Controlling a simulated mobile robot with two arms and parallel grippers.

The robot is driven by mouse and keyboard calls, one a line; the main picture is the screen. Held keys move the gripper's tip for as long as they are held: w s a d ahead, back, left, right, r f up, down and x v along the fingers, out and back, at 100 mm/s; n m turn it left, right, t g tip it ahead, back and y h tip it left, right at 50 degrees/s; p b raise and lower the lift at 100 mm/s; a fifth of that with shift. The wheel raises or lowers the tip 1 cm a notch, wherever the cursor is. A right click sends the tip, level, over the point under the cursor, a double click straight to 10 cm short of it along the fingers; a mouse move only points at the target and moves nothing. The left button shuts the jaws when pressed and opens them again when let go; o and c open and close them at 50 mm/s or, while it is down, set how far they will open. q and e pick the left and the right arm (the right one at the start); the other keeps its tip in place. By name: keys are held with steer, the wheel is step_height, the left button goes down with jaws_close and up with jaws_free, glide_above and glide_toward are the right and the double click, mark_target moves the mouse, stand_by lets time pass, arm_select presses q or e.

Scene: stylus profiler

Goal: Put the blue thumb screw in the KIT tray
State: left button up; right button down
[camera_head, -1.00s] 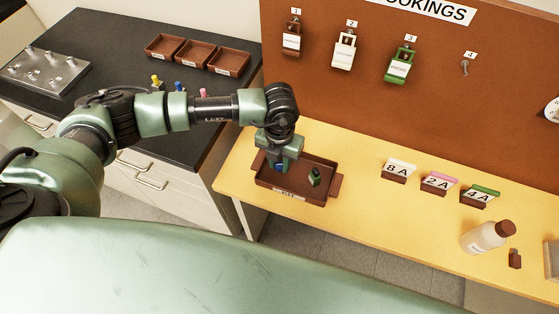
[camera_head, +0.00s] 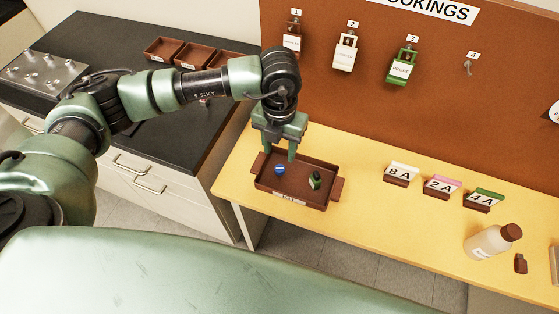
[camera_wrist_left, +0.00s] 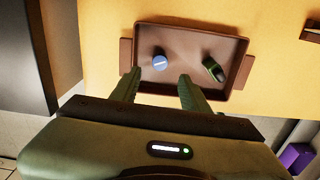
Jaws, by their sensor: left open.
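The blue thumb screw (camera_head: 280,169) lies inside the brown KIT tray (camera_head: 290,204), in its left part. In the left wrist view the blue thumb screw (camera_wrist_left: 160,61) shows its round blue head, apart from both fingers. A small green and dark item (camera_head: 315,181) is in the right part of the same tray; it also shows in the left wrist view (camera_wrist_left: 212,69). My left gripper (camera_head: 279,155) is open and empty above the tray's back left part. My right gripper is not in view.
The tray stands on a yellow bench (camera_head: 350,195) against a brown pegboard (camera_head: 390,105). Number stands (camera_head: 440,187) and a bottle (camera_head: 492,241) are to the right. A black counter (camera_head: 180,130) with brown bins (camera_head: 165,49) and a metal block (camera_head: 42,72) is at left.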

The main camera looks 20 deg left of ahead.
arm_select(q)
step_height(320, 180, up, 4)
steer(key=shift+f, duration=0.1)
stand_by(0.5)
